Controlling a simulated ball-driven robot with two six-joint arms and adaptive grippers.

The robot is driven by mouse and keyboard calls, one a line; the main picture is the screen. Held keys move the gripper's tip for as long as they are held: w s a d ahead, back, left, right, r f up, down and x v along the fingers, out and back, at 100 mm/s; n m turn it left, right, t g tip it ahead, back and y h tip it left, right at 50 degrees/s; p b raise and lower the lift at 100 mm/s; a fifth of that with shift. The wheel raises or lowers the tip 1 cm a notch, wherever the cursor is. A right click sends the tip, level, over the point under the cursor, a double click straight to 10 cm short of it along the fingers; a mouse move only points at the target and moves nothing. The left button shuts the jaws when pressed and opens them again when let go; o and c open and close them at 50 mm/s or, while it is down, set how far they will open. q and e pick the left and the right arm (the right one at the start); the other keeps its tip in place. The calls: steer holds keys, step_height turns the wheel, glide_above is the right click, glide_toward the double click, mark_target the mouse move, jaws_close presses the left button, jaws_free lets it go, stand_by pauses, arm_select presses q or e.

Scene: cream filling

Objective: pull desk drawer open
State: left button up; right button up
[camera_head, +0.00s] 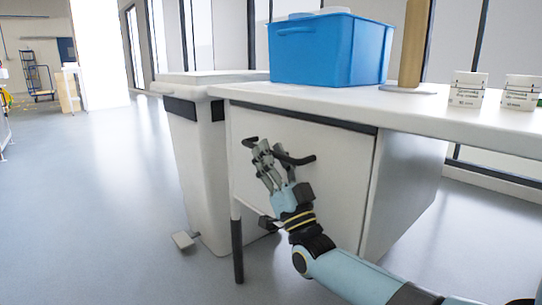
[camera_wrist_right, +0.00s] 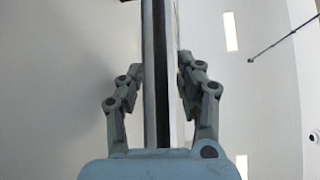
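The desk drawer (camera_head: 335,185) has a pale grey front under the tabletop, and its front sits flush and closed. A black bar handle (camera_head: 300,160) runs across its upper part. In the right wrist view the handle (camera_wrist_right: 160,75) stands as an upright dark and shiny bar between the two fingers (camera_wrist_right: 160,65), which lie close against both sides. The handle's left part is partly hidden by the fingers in the head view. My left gripper is not in view.
A blue bin (camera_head: 325,50), a wooden post (camera_head: 412,45) and two white cups (camera_head: 467,88) (camera_head: 520,92) stand on the desktop (camera_head: 400,108). A white pedal bin (camera_head: 195,150) stands just left of the drawer. The floor (camera_head: 85,200) in front and left is clear.

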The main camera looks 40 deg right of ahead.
steer(key=shift+w+r, duration=0.2)
jaws_close()
stand_by(0.4)
